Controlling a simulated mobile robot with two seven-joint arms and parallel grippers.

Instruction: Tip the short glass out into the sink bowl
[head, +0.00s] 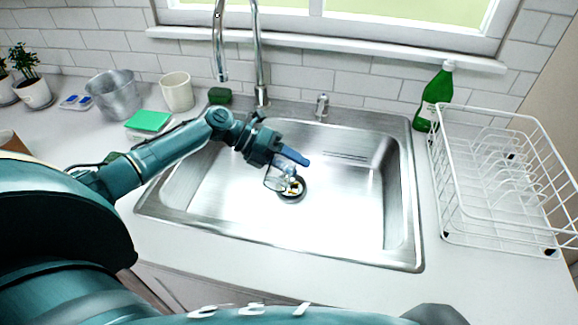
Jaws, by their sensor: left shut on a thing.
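My left gripper (290,160) reaches in from the left over the sink bowl (340,205). It is shut on the short glass (275,178), a clear glass held tilted above the drain area. Small brown and white bits (294,187) show at the drain, beside or behind the glass; I cannot tell whether they are in the glass or in the bowl. The gripper partly hides the glass. My right gripper is not in view.
A tall faucet (260,60) stands behind the bowl. A white dish rack (500,185) and a green bottle (433,98) stand on the right. A metal bucket (114,96), a cream cup (177,92) and a green sponge (149,121) are at the left. The bowl's right half is clear.

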